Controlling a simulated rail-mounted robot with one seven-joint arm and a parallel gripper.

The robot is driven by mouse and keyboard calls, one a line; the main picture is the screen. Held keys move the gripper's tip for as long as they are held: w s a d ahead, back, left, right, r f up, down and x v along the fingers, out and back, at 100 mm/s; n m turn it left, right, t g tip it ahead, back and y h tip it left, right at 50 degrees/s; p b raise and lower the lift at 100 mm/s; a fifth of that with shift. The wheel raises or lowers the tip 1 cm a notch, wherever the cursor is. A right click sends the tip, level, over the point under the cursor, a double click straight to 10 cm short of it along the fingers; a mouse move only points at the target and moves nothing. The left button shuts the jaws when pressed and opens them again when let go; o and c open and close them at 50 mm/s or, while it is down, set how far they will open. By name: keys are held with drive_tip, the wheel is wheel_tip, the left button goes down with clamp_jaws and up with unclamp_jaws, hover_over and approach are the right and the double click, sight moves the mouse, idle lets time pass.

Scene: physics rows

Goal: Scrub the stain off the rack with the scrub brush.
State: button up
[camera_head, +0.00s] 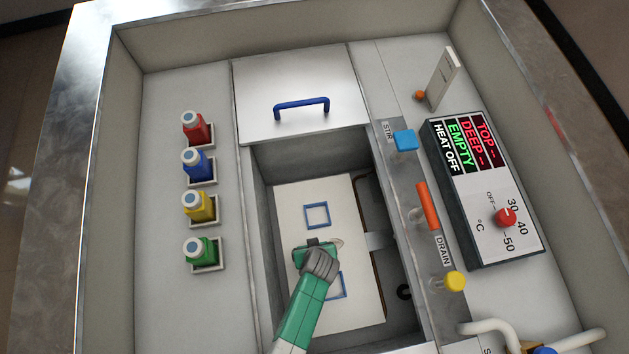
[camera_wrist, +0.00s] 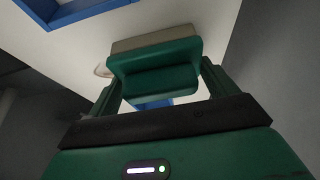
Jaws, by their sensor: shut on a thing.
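My gripper (camera_head: 316,250) is over the white rack (camera_head: 363,288) inside the sunken basin. It is shut on the scrub brush (camera_wrist: 155,68), a green block with a beige-grey lower layer in the wrist view. The brush (camera_head: 312,246) is mostly covered by my gripper in the head view. A small pale tan stain (camera_head: 337,242) shows on the rack just right of the brush. Part of the stain (camera_wrist: 103,71) also shows left of the brush in the wrist view. I cannot tell whether the brush touches the rack.
Two blue square frames are on the rack, one above (camera_head: 317,215) and one partly behind my arm. A lid with a blue handle (camera_head: 302,105) covers the basin's back. Several colored bottles (camera_head: 197,165) stand left. A control panel (camera_head: 484,195) and levers are right.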

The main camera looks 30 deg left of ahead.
drive_tip(key=shift+w+a+r+b, duration=0.1)
drive_tip(key=shift+w+a+b, duration=0.35)
drive_tip(key=shift+w+a, duration=0.75)
drive_tip(key=shift+r+p, duration=0.45)
drive_tip(key=shift+p, duration=0.05)
drive_tip(key=shift+w+d+b, duration=0.1)
drive_tip(key=shift+w+d, duration=0.25)
drive_tip(key=shift+d, duration=0.7)
drive_tip(key=shift+w+d+b, duration=0.1)
drive_tip(key=shift+w+d, duration=0.25)
drive_tip(key=shift+d, duration=0.7)
drive_tip(key=shift+w+d+b, duration=0.1)
drive_tip(key=shift+w+d, duration=0.25)
drive_tip(key=shift+d, duration=0.7)
drive_tip(key=shift+f+b, duration=0.45)
drive_tip(key=shift+f, duration=0.1)
